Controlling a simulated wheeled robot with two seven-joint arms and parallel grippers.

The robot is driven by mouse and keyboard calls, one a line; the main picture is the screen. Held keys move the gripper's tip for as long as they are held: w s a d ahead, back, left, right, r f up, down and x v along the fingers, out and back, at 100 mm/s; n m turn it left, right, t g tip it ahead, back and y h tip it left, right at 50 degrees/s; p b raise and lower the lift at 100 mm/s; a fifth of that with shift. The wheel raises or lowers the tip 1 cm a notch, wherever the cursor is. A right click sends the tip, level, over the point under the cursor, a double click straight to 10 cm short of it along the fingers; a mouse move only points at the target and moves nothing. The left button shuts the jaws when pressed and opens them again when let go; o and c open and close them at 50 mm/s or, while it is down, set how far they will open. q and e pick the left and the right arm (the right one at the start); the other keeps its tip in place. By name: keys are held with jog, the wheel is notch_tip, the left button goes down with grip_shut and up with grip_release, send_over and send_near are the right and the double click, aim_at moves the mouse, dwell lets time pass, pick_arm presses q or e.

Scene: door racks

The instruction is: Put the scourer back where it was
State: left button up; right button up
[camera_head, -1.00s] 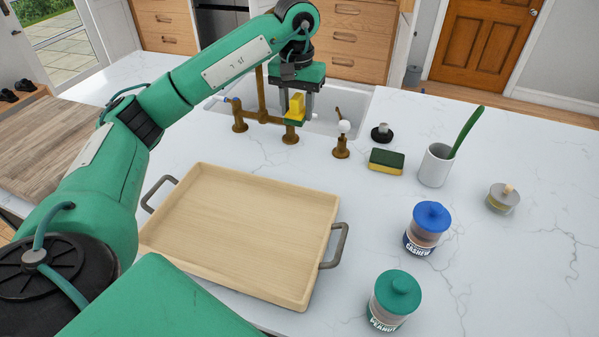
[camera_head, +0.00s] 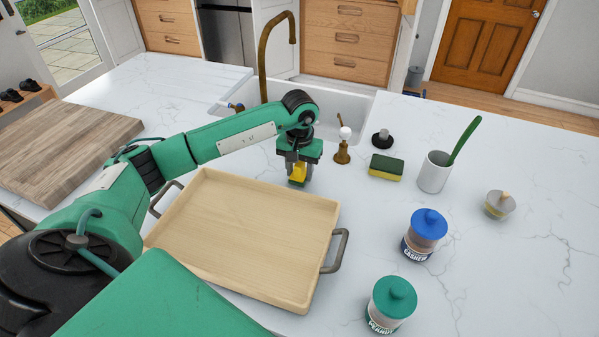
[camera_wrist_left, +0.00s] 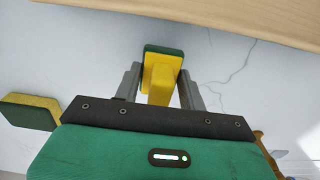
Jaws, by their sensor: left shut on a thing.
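My left gripper (camera_head: 298,172) points down over the counter, between the tray's far edge and the sink. It is shut on the scourer (camera_head: 297,177), which has a yellow grip and a green pad at its lower end. In the left wrist view the scourer (camera_wrist_left: 160,78) sits between the two fingers (camera_wrist_left: 158,88). I cannot tell whether its pad touches the counter. My right gripper is not in view.
A wooden tray (camera_head: 325,235) lies just in front. A green and yellow sponge (camera_head: 386,167), dispenser (camera_head: 342,150), black-based stopper (camera_head: 382,138), white cup (camera_head: 434,175), small lidded pot (camera_head: 499,204) and two jars (camera_head: 425,235) (camera_head: 392,303) stand to the right. The sink (camera_head: 360,105) is behind.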

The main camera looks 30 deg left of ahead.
pick_arm(q)
jog(key=shift+f, duration=0.9)
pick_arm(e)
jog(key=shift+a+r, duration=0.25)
pick_arm(q)
jog(key=shift+f, duration=0.2)
jog(key=o, duration=0.9)
jog(key=shift+r, duration=0.1)
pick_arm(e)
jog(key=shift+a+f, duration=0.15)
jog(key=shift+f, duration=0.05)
